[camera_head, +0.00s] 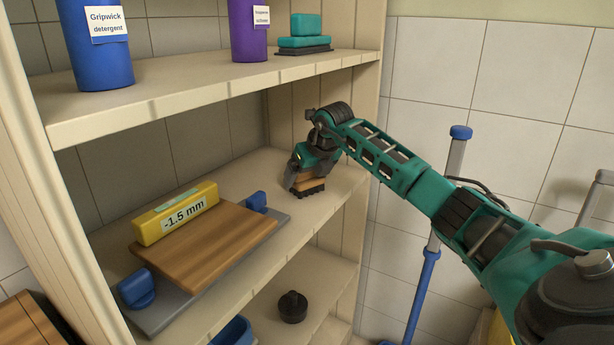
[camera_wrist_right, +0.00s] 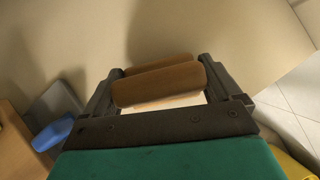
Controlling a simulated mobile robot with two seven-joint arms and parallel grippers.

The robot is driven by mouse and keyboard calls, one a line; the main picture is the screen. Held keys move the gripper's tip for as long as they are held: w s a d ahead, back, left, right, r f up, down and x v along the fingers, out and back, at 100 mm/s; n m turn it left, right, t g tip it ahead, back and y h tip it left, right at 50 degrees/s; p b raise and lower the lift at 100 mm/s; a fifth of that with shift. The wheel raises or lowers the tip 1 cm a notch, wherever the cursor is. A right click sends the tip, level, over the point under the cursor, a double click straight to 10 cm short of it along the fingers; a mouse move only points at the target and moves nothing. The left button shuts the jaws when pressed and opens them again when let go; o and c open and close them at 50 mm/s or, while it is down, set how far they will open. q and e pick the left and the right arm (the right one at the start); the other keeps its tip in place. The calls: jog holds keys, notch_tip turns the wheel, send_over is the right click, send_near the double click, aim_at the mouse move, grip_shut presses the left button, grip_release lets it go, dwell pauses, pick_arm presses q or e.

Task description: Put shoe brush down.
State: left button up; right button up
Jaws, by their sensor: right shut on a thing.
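My right gripper (camera_head: 303,177) is shut on the brush from above. In the right wrist view the brush's brown wooden body (camera_wrist_right: 157,84) lies between the two dark fingers. My left gripper is not in view.
On the same shelf, left of the brush, lie a grey board with blue clamps (camera_head: 160,315), a wooden board (camera_head: 205,245) and a yellow level-like block (camera_head: 176,214). The upper shelf holds a blue detergent bottle (camera_head: 98,55), a purple bottle (camera_head: 247,35) and a teal-handled brush (camera_head: 304,43). A black knob-like object (camera_head: 292,307) sits below.

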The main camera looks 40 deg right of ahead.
jog(key=shift+r, duration=0.1)
jog(key=o, duration=0.8)
jog(key=shift+s+r, duration=0.1)
jog(key=shift+r, duration=0.15)
jog(key=p+v, duration=0.1)
jog(key=v, duration=0.6)
